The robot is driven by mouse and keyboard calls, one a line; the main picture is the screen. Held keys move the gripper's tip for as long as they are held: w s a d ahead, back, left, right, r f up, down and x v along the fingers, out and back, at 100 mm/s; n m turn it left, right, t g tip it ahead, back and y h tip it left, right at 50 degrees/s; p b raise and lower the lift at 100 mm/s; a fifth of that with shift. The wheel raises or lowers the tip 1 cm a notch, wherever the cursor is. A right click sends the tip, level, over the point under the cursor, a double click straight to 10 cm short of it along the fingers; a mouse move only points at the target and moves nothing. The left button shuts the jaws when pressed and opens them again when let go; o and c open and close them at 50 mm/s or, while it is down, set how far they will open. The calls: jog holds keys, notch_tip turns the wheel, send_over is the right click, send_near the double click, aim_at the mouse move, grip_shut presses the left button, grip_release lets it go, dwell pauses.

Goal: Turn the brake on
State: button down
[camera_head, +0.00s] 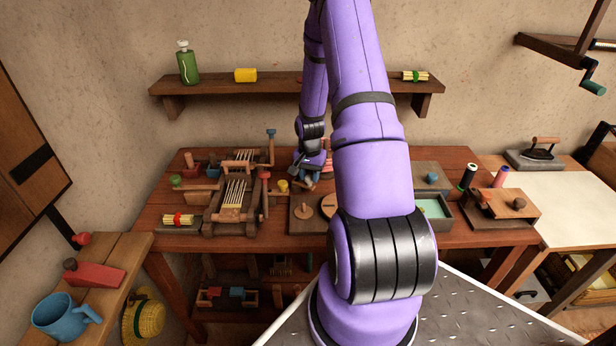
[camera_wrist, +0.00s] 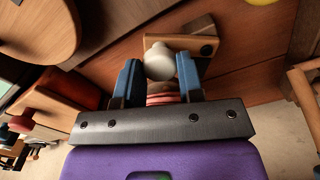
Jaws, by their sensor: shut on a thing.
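In the wrist view, a cream rounded knob (camera_wrist: 159,61) sits between the blue fingertips of my gripper (camera_wrist: 158,70). The fingers are shut on it from both sides. A light wooden piece (camera_wrist: 188,44) with a dark block on top lies just behind the knob. In the head view my gripper (camera_head: 309,172) reaches down over the middle of the workbench (camera_head: 170,215), and the knob cannot be made out there. No part is marked as the brake; I cannot tell whether the knob belongs to it.
Wooden discs on a board (camera_head: 300,222) lie close to my gripper. A small wooden loom-like frame (camera_head: 232,205) with an upright crank stands to the left. A teal-lined tray (camera_head: 433,208) and thread spools (camera_head: 467,177) are at right. A wall shelf (camera_head: 270,84) hangs behind my arm.

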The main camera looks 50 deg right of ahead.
jog(key=shift+w+d+n, duration=0.15)
jog(key=shift+d+n, duration=0.35)
jog(key=shift+n, duration=0.7)
jog(key=c, duration=0.7)
grip_release()
jog(key=shift+c, duration=0.2)
notch_tip(320, 180, up, 11)
jog(key=shift+f, duration=0.1)
jog(key=shift+c, duration=0.4)
